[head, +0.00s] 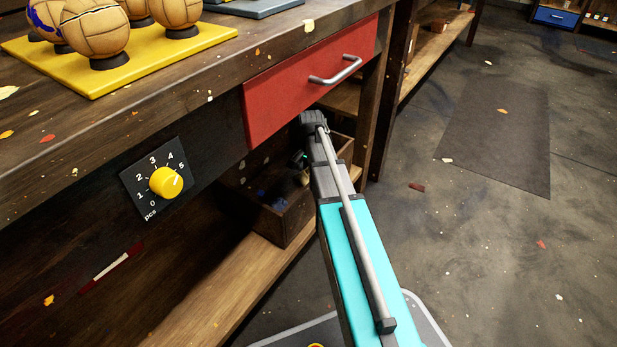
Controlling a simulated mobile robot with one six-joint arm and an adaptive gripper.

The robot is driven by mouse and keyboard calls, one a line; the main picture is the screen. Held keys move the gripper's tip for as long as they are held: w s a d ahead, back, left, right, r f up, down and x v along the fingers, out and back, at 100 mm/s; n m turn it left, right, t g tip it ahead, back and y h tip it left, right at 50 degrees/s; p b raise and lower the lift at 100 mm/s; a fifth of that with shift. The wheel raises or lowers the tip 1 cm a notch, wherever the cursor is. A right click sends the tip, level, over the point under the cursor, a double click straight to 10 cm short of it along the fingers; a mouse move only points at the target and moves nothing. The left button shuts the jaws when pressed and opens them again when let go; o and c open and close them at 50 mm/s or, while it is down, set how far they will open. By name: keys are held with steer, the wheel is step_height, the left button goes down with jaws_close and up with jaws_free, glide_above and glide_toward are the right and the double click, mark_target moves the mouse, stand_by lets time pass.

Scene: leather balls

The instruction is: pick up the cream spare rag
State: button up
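A wooden box (284,229) stands on the lower shelf under the workbench, below the red drawer. Inside it I see a small cream or tan patch (303,179), which may be the cream spare rag; most of it is hidden by my arm and the shadow. A dark blue bundle (275,201) lies beside it in the box. My arm reaches in under the bench, and a dark wrist part with a small green light shows over the box. My gripper's fingers are too dark and hidden to make out, so I cannot tell whether they touch anything.
The red drawer (300,88) with a metal handle is shut above my arm. A yellow dial (165,182) is on the bench front. Several leather balls stand on a yellow board (130,75) on the bench top.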

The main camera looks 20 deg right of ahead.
mark_target(308, 168)
steer(key=shift+c, duration=0.3)
jaws_close()
stand_by(0.3)
steer(key=shift+a+r, duration=0.1)
steer(key=shift+r, duration=0.05)
steer(key=shift+s+a+r+p, duration=0.15)
steer(key=shift+a+r+p, duration=0.15)
steer(key=shift+r+p, duration=0.35)
step_height(308, 168, up, 6)
steer(key=p, duration=0.6)
steer(key=s+a, duration=0.3)
steer(key=a, duration=0.6)
steer(key=s+a, duration=0.4)
steer(key=a, duration=0.4)
steer(key=shift+s+a+f, duration=0.15)
steer(key=shift+a+f, duration=0.1)
steer(key=shift+a, duration=0.15)
